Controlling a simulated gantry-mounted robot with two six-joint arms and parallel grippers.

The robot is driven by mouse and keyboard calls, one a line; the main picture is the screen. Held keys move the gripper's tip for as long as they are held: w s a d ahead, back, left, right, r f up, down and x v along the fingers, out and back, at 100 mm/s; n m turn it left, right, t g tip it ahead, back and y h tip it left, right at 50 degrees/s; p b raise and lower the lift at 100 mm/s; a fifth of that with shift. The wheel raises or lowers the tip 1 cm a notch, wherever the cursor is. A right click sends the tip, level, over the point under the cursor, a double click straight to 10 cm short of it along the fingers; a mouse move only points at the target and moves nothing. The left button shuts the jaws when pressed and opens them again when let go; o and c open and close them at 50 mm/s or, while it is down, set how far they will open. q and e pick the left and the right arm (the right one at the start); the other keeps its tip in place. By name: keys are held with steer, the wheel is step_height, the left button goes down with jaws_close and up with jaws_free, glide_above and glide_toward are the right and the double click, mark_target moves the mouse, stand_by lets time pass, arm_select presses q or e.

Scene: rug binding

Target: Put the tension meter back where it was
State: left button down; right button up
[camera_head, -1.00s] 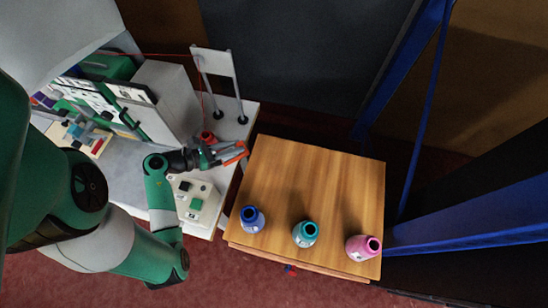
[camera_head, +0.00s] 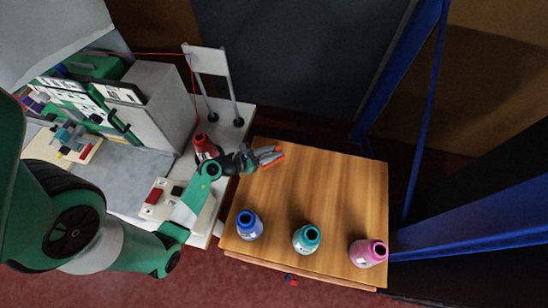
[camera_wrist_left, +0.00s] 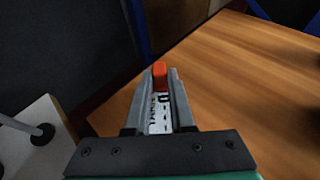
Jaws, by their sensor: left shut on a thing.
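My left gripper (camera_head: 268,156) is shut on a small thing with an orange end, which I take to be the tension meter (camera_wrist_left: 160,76). In the left wrist view, a white face with dark print shows between the fingers, and the orange end sticks up past them. The rest of it is hidden by the gripper (camera_wrist_left: 158,100). In the head view, the gripper is over the back left part of the wooden table (camera_head: 330,195), apart from the bottles. My right gripper is not in view.
Blue (camera_head: 249,225), teal (camera_head: 306,238) and pink (camera_head: 369,252) bottle-like containers stand along the table's front edge. The table's middle and back right are clear. Left are a red cone (camera_head: 204,148), a button box (camera_head: 153,197), a white stand (camera_head: 207,62) and a machine (camera_head: 160,92).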

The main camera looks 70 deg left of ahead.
arm_select(q)
steer(key=f+b, duration=0.1)
steer(key=f, duration=0.1)
steer(key=f+b, duration=0.1)
steer(key=f, duration=0.1)
steer(key=shift+w+b, duration=0.3)
steer(key=shift+b, duration=0.05)
steer(key=shift+r, duration=0.15)
steer(key=shift+f, duration=0.2)
steer(key=c, duration=0.8)
jaws_free()
steer(key=shift+o, duration=0.2)
steer(key=shift+r, duration=0.15)
